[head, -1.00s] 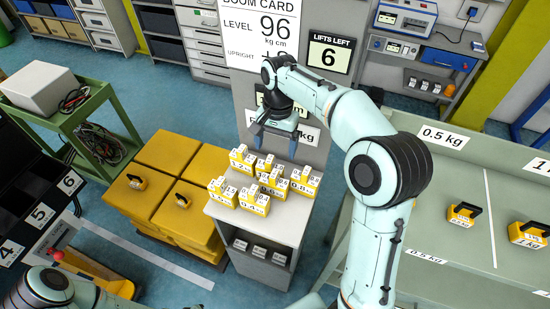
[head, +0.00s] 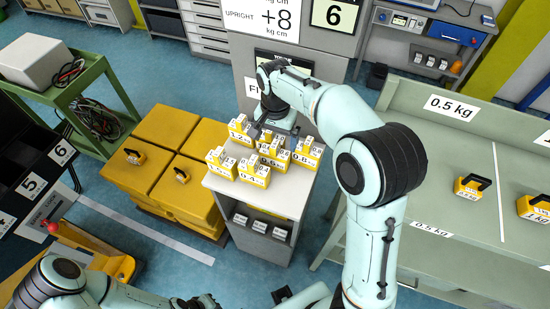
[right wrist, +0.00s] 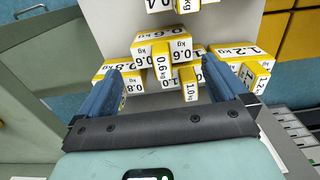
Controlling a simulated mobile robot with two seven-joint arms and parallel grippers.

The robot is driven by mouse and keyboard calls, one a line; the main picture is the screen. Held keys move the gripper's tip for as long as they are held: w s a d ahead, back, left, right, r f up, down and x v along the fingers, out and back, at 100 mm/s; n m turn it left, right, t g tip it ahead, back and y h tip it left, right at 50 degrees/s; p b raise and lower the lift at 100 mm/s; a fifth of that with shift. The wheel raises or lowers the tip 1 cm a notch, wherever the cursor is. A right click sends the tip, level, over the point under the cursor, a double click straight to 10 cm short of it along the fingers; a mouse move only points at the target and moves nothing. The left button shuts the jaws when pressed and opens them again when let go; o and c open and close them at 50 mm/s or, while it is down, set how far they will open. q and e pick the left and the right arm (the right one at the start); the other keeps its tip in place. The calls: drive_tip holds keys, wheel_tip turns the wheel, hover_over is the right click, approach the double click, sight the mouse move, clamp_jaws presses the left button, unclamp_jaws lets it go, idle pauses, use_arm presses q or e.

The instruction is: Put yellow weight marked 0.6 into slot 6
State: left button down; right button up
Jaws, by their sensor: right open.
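The yellow weight marked 0.6 (head: 272,157) stands among several yellow weights on a light grey stand. In the right wrist view, the 0.6 weight (right wrist: 162,48) is upright, beyond and roughly between my fingertips, with its handle block towards me. My right gripper (head: 279,134) is open and empty, just above and behind the weights. Its two blue fingers (right wrist: 168,82) are spread wide and hold nothing.
Weights marked 1.2 (head: 240,131) and 0.8 (head: 307,156) crowd closely around the 0.6 weight. Yellow blocks (head: 165,130) on a pallet stand left of the stand. A green cart (head: 88,82) is behind the rack. A grey-green table (head: 450,150) is at right.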

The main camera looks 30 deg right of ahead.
sight(275, 144)
drive_tip(key=shift+w+f, duration=0.2)
drive_tip(key=shift+f, duration=2.5)
drive_tip(key=c, duration=1.7)
